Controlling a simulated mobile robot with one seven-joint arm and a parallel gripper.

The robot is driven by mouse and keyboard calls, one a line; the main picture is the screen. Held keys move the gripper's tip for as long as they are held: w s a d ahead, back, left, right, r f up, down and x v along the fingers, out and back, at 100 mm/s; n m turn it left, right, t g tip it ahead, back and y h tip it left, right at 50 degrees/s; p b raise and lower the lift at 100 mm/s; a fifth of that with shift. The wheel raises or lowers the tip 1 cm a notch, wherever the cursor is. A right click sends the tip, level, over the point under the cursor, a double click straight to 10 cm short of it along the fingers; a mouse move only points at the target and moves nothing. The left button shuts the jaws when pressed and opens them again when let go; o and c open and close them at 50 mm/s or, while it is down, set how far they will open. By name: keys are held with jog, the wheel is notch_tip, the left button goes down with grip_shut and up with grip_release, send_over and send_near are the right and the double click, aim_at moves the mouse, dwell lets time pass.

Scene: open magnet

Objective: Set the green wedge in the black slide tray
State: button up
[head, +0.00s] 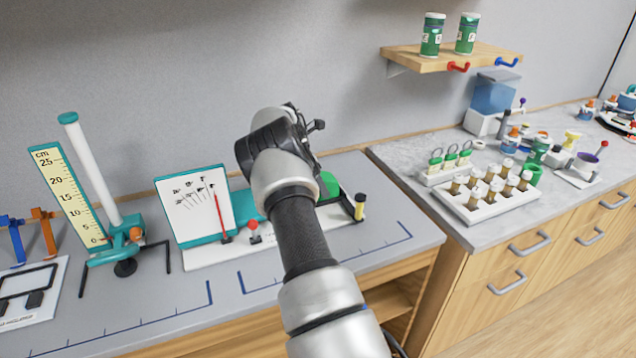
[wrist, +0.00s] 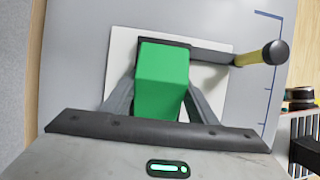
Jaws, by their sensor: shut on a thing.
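My gripper (wrist: 161,92) is shut on the green wedge (wrist: 163,68), with one finger on each side of it in the wrist view. The wedge also shows in part in the head view (head: 329,186), beside my arm. The black slide tray (wrist: 213,56) is mostly hidden behind the wedge; a dark edge and a bar running right to a yellow, black-capped handle (wrist: 262,54) show. I cannot tell whether the wedge touches the tray. In the head view my arm hides the fingers and most of the tray.
The tray's white base (wrist: 121,60) lies on the grey bench. A chart board (head: 196,203) and a red-knobbed lever (head: 254,232) stand left of my arm. A tall tube stand with a ruler (head: 68,195) is further left. A vial rack (head: 487,203) is on the right counter.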

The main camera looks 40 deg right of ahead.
jog(key=shift+f, duration=0.1)
dwell(0.3)
jog(key=o, duration=1.2)
jog(key=v, duration=1.7)
jog(key=shift+a, duration=0.2)
